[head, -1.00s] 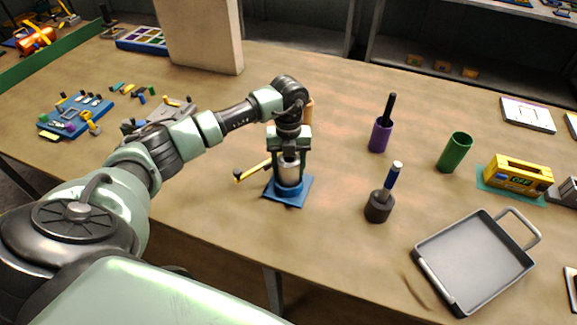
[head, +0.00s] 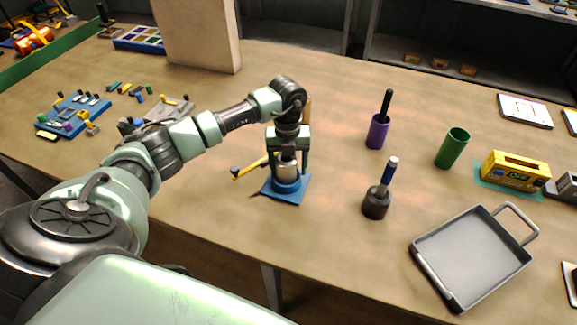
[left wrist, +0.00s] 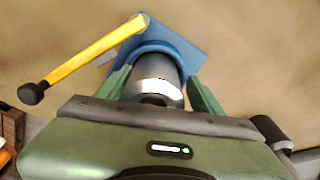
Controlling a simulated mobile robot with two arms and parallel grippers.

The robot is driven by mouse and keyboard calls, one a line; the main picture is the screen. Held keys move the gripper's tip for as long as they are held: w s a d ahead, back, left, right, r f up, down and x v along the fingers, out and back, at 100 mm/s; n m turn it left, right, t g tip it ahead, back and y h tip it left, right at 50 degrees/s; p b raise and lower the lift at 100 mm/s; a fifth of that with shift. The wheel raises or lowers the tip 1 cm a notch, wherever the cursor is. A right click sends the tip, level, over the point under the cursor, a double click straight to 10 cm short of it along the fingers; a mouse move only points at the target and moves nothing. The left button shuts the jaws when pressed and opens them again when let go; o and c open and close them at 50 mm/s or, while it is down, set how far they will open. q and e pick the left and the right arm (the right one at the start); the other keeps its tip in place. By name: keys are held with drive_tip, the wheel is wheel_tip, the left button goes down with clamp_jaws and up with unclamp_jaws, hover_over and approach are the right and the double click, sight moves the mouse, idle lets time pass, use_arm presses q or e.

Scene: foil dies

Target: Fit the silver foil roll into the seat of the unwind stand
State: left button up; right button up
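The silver foil roll (head: 287,168) stands upright in the round blue seat of the unwind stand (head: 291,189); its lower end is hidden inside. The stand has a blue base plate and a yellow arm with a dark knob (head: 250,167). My left gripper (head: 290,164) points down over the roll, with one green finger on each side. In the left wrist view the roll (left wrist: 157,75) shows between the fingers, with narrow gaps, so the gripper looks open. The blue seat (left wrist: 180,55) surrounds the roll's far end. My right gripper is not in view.
A purple cup (head: 377,131) with a dark rod, a dark holder (head: 376,204) with a blue-handled tool, and a green cup (head: 452,148) stand to the right. A grey tray (head: 416,250) lies front right. The table between stand and holder is clear.

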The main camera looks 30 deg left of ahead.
use_arm(q)
drive_tip(key=shift+s+a+f+g, duration=0.2)
drive_tip(key=shift+s+f+g, duration=0.1)
drive_tip(key=shift+s+f, duration=0.2)
drive_tip(key=shift+w+r+p, duration=0.1)
drive_tip(key=shift+r+p, duration=0.25)
drive_tip(key=shift+r, duration=0.05)
drive_tip(key=shift+w+a+r+b, duration=0.15)
drive_tip(key=shift+a+r+b, duration=0.05)
drive_tip(key=shift+r+b, duration=0.1)
wheel_tip(320, 180, up, 12)
drive_tip(key=b, duration=0.3)
drive_tip(key=shift+w+a, duration=0.2)
drive_tip(key=shift+w, duration=0.2)
drive_tip(key=shift+f, duration=0.1)
